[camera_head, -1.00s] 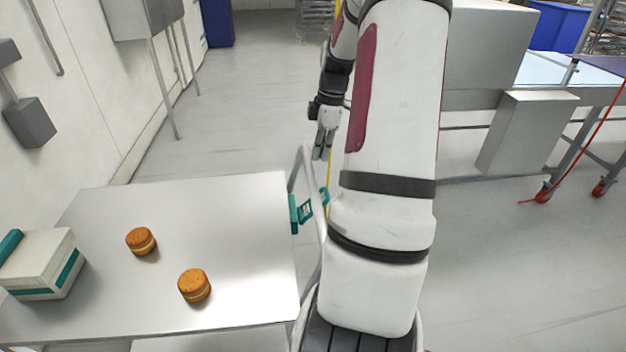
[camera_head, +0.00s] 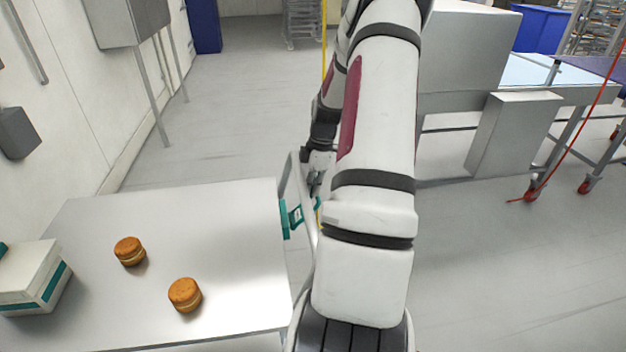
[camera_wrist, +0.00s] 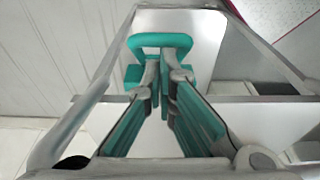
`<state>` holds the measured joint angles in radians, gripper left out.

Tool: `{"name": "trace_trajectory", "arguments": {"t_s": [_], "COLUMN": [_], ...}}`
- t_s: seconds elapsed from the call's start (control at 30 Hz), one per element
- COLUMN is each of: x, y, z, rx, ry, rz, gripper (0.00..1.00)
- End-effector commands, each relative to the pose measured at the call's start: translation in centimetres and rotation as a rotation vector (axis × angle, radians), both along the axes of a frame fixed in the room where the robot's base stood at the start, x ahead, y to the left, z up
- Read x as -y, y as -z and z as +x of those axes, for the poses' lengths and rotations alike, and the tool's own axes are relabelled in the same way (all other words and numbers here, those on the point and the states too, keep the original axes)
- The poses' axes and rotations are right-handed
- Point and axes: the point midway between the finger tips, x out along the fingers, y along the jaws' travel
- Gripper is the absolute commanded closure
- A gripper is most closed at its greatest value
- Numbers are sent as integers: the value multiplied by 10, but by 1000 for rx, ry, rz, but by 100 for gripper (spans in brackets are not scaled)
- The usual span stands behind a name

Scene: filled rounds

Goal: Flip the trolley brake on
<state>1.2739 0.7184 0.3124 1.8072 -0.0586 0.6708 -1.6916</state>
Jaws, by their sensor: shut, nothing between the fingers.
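The steel trolley (camera_head: 215,225) stands at the lower left, with a tubular push handle (camera_head: 306,202) on its right side. The teal brake lever (camera_head: 296,215) is by that handle; in the wrist view it shows as a teal loop (camera_wrist: 160,42) on a teal base. My gripper (camera_head: 315,185) is at the handle, partly hidden by the rail and my arm. In the wrist view my gripper (camera_wrist: 162,70) is shut and empty, its fingertips together, pointing at the loop and overlapping its lower part. I cannot tell whether they touch it.
Two filled rounds (camera_head: 130,251) (camera_head: 185,295) and a white box with teal bands (camera_head: 35,278) rest on the trolley top. A grey machine with a table (camera_head: 515,130) stands at the right. The floor beyond the trolley is clear.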

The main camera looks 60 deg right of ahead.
Motion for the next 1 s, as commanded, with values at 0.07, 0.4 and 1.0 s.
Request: {"name": "trace_trajectory", "arguments": {"t_s": [0.07,0.4,1.0], "x": [0,0,8], "y": [1,1,7], "z": [0,-1,-10], "rx": [0,2,73], "ry": [0,1,2], "rz": [0,2,61], "gripper": [100,100,100]}}
